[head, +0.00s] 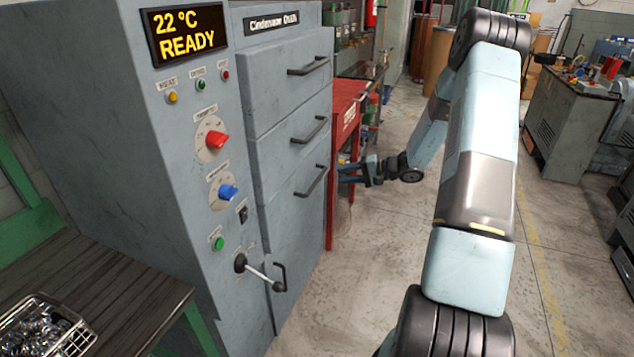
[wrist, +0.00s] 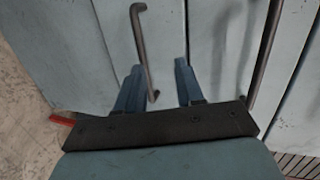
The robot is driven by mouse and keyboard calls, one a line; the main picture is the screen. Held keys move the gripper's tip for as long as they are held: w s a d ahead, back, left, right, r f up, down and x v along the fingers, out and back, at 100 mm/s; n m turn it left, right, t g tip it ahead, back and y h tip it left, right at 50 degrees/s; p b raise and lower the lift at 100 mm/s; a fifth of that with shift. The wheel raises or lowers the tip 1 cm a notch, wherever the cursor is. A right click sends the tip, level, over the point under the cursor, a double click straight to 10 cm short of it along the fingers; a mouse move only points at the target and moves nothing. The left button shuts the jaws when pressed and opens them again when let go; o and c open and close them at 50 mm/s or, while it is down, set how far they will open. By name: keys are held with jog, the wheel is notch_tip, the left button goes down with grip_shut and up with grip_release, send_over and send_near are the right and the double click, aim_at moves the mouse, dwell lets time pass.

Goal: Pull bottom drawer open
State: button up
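The grey cabinet has stacked drawers with dark bar handles. The bottom drawer (head: 291,215) looks shut, and its handle (head: 312,181) slants along its upper edge. My gripper (head: 342,173) is just right of that handle in the head view, with its fingers pointing toward the cabinet. In the wrist view my gripper (wrist: 159,66) is open, with two blue fingers apart. A dark bar handle, apparently the bottom drawer's (wrist: 144,45), lies between the fingers in the picture, nearer the left one. No grip on it shows, and I cannot tell its depth from the fingertips.
Higher drawer handles (head: 310,130) are above; one handle (wrist: 265,50) shows at right in the wrist view. A red cart (head: 345,105) stands close behind. The concrete floor (head: 370,270) in front is clear.

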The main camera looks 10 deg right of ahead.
jog(key=m+t, duration=0.1)
jog(key=t, duration=0.1)
send_near(318, 181)
jog(key=s+d, duration=0.1)
jog(key=d, duration=0.2)
jog(key=shift+m, duration=0.3)
jog(key=x, duration=1.3)
jog(key=shift+w+a, duration=0.25)
jog(key=shift+a, duration=0.05)
jog(key=shift+c, duration=0.3)
grip_shut()
